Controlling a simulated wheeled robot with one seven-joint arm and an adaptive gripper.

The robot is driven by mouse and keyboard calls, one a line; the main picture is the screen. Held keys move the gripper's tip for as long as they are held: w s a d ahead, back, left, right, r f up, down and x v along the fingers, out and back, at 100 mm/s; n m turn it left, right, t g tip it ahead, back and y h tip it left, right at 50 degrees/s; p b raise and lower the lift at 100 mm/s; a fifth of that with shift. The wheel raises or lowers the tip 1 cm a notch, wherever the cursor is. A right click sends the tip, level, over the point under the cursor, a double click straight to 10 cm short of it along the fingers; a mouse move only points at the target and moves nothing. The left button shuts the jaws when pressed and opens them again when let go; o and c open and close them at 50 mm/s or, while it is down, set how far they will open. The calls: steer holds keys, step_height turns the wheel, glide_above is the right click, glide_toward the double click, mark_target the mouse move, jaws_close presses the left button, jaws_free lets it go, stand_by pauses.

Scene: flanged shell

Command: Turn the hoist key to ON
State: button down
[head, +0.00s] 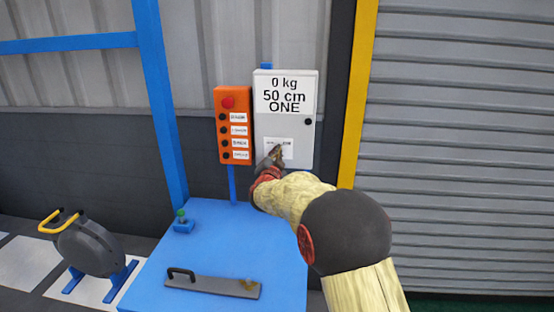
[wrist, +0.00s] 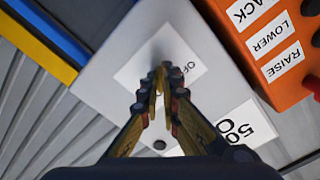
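The white hoist box (head: 301,127) hangs on the wall and reads "0 kg", "50 cm", "ONE". Its lower part carries a white key label (head: 287,154), partly covered by my gripper (head: 275,158). In the wrist view the label (wrist: 135,70) shows the letters "OF" beside my fingertips, and the rest is hidden. My gripper (wrist: 162,82) is at the label with its two fingers brought together. A thin brass-coloured piece, seemingly the hoist key (wrist: 157,82), shows between the fingertips. Which way the key points is hard to tell.
An orange button panel (head: 233,140) with a red knob hangs just left of the box. Below is a blue table (head: 215,230) with a grey handled plate (head: 212,286) and a green-topped switch (head: 183,222). A yellow post (head: 358,90) stands to the right.

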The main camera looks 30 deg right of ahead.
steer(key=shift+f+m, duration=0.15)
steer(key=shift+m, duration=0.25)
steer(key=c, duration=2)
jaws_free()
steer(key=shift+c, duration=0.2)
steer(key=v, duration=1.2)
